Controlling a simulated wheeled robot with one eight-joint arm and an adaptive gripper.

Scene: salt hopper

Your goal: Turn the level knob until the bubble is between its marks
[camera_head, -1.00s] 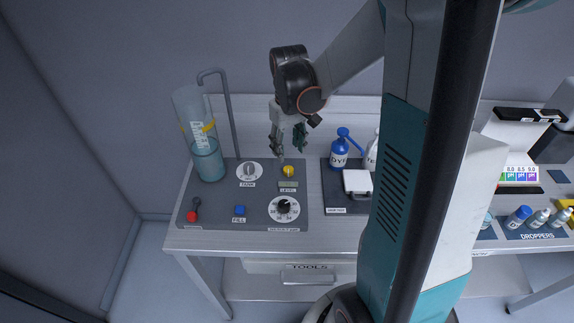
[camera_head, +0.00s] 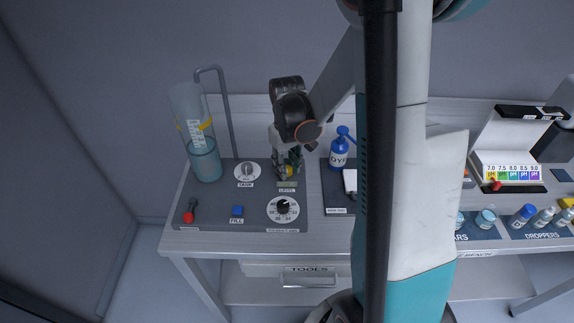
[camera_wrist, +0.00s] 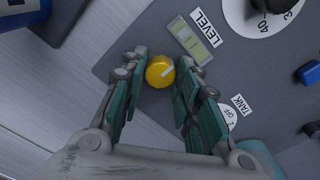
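The level knob (camera_wrist: 160,72) is a round yellow knob with a pale line on top, on the grey control panel. My gripper (camera_wrist: 161,69) is open, with one teal-padded finger on each side of the knob. A gap shows on the left, and the right finger is close to it; I cannot tell if it touches. In the head view my gripper (camera_head: 287,172) is down over the knob and partly hides it. The level window (camera_wrist: 190,40) is a small greenish strip beside the LEVEL label (camera_wrist: 207,27). I cannot make out its bubble against the marks.
The tank knob (camera_head: 247,170) is left of my gripper, and the numbered dial (camera_head: 283,208) is in front. A blue fill button (camera_head: 237,211) and a red-handled lever (camera_head: 190,212) are at the front left. A clear cylinder (camera_head: 205,160) stands behind left; a blue bottle (camera_head: 339,152) is right.

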